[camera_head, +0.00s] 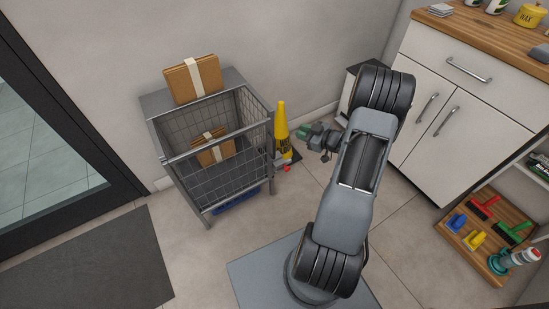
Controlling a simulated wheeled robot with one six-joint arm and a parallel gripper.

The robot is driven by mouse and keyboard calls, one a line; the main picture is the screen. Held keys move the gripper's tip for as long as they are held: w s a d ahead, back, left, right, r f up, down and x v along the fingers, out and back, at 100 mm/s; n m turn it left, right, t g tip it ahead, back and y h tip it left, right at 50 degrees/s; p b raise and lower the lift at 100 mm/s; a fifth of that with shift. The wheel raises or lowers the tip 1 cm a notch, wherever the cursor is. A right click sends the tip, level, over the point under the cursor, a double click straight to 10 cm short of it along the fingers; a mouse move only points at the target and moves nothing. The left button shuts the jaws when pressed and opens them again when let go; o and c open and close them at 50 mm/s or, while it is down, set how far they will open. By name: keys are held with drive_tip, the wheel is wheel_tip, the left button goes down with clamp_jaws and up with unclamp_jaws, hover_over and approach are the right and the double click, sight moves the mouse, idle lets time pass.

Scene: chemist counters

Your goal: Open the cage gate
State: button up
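The grey wire-mesh cage (170,168) stands against the wall at the left of centre. Its front mesh gate (224,184) appears to lie across the front between the two posts, so it looks shut. A small grey and red part (286,168) shows beside the right front post; I cannot tell if it is the latch. My gripper (316,139) is to the right of the cage, past the yellow cone and apart from the gate. It is small and dark here, and I cannot tell whether its fingers are open. Nothing is seen held.
One brown parcel (179,83) sits on the cage top, another (206,157) inside. White cabinets (458,105) and a wooden brush tray (460,247) are at the right. Floor before the cage is clear, with a dark mat (88,265) left.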

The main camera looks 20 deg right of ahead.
drive_tip(key=s+f+y+b, duration=0.3)
drive_tip(key=s+f+y, duration=0.15)
drive_tip(key=f, duration=0.25)
drive_tip(key=b, duration=0.3)
hover_over(274, 157)
drive_tip(key=shift+w+d+t, duration=0.15)
drive_tip(key=shift+w+t, duration=0.15)
clamp_jaws()
